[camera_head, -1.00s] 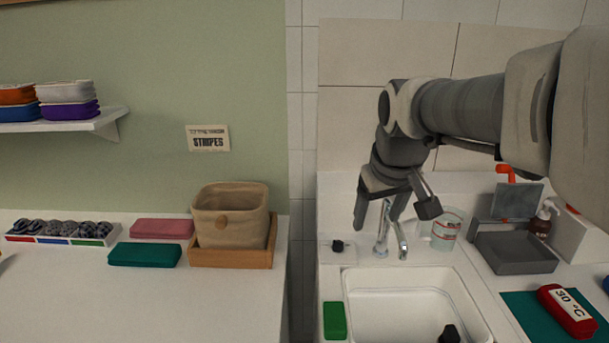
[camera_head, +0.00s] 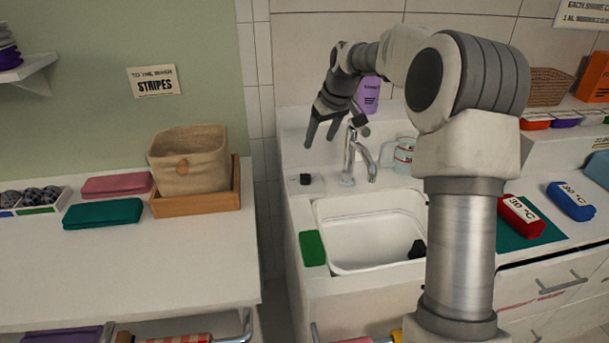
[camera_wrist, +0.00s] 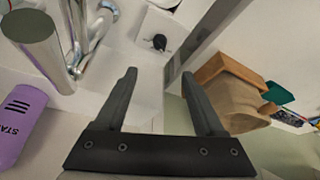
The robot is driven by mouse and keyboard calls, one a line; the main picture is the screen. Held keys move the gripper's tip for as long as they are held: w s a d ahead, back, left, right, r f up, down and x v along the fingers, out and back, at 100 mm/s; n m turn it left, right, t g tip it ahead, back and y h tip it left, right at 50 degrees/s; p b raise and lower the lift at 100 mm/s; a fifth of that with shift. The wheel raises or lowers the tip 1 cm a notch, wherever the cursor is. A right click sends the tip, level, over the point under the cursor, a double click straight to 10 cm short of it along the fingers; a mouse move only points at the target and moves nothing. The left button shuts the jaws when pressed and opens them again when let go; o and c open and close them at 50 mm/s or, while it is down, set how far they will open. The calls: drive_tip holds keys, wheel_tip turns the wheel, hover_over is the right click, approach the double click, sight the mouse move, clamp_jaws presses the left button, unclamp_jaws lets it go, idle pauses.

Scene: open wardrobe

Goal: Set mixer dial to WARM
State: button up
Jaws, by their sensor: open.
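A small black dial (camera_head: 305,179) sits on a white plate at the back left of the sink, left of the chrome tap (camera_head: 348,160). It also shows in the wrist view as a dark knob (camera_wrist: 159,42), beyond the fingertips and between their lines. Its setting and any WARM mark are too small to read. My gripper (camera_head: 321,139) is open and empty, with its fingers pointing down above the dial area in the head view. In the wrist view both fingers (camera_wrist: 159,75) are apart with nothing between them; the tap (camera_wrist: 75,35) stands close to the left finger.
The white sink basin (camera_head: 370,235) holds a dark object (camera_head: 417,249). A green block (camera_head: 312,248) lies on its left rim. A clear jug (camera_head: 404,155) stands right of the tap. A purple bottle (camera_head: 367,95) is behind my arm. A fabric basket (camera_head: 188,160) stands on the left counter.

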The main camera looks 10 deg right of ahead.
sight(306, 174)
drive_tip(key=b+x, duration=0.1)
drive_tip(key=x, duration=1.6)
drive_tip(key=shift+w+f+b, duration=0.1)
drive_tip(key=shift+w+b, duration=0.1)
drive_tip(key=shift+b, duration=0.15)
clamp_jaws()
